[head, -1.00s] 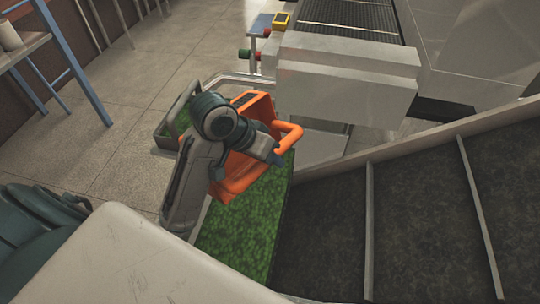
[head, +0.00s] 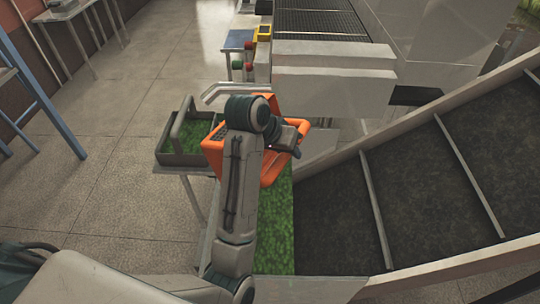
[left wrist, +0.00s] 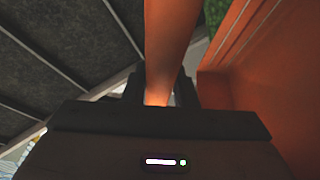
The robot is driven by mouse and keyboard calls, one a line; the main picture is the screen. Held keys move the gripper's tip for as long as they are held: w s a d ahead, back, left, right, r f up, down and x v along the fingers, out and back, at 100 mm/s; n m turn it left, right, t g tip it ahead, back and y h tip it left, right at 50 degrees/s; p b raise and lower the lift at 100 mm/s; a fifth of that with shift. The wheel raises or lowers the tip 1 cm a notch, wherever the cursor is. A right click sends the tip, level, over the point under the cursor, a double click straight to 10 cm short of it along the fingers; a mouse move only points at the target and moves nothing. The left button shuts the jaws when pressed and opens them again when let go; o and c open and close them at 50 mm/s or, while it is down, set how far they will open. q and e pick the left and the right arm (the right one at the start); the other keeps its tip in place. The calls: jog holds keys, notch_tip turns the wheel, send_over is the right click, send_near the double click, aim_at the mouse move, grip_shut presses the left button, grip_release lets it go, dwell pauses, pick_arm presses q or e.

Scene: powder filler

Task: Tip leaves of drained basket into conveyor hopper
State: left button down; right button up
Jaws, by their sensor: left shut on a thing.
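My left gripper (head: 288,140) is shut on the handle of an orange basket (head: 214,152). In the left wrist view the orange handle (left wrist: 168,45) runs up from between the fingers, with the basket's orange wall (left wrist: 245,85) to the right. My forearm hides much of the basket, and I cannot tell what is left inside it. The basket is above or beside a bed of green leaves (head: 277,220) at the lower end of the inclined conveyor (head: 335,215). My right gripper is not in view.
A grey tray-like basket with green leaves (head: 166,158) stands on a metal stand left of the orange basket. A pale machine (head: 335,85) with a dark mesh belt is behind. A blue-legged frame (head: 45,105) is at far left. Tiled floor between is clear.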

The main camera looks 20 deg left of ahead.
pick_arm(q)
jog(key=shift+w+r+h, duration=0.15)
jog(key=shift+r+h, duration=0.15)
jog(key=shift+r, duration=0.25)
jog(key=shift+w+a+r+h, duration=0.1)
jog(key=shift+a+r+h, duration=0.05)
jog(key=shift+r+h, duration=0.15)
jog(key=shift+a+r+n+h, duration=0.1)
jog(key=shift+r+n+h, duration=0.2)
jog(key=w+a+r+n+h+b, duration=0.1)
jog(key=a+r+n+h+b, duration=0.2)
jog(key=a+r+h, duration=0.5)
jog(key=a+n+h, duration=0.1)
jog(key=h, duration=0.2)
jog(key=shift+w+b, duration=0.3)
jog(key=shift+w, duration=0.1)
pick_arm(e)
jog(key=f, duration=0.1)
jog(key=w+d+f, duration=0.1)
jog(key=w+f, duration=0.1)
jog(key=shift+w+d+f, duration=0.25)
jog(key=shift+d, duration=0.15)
pick_arm(q)
jog(key=shift+d+r, duration=0.1)
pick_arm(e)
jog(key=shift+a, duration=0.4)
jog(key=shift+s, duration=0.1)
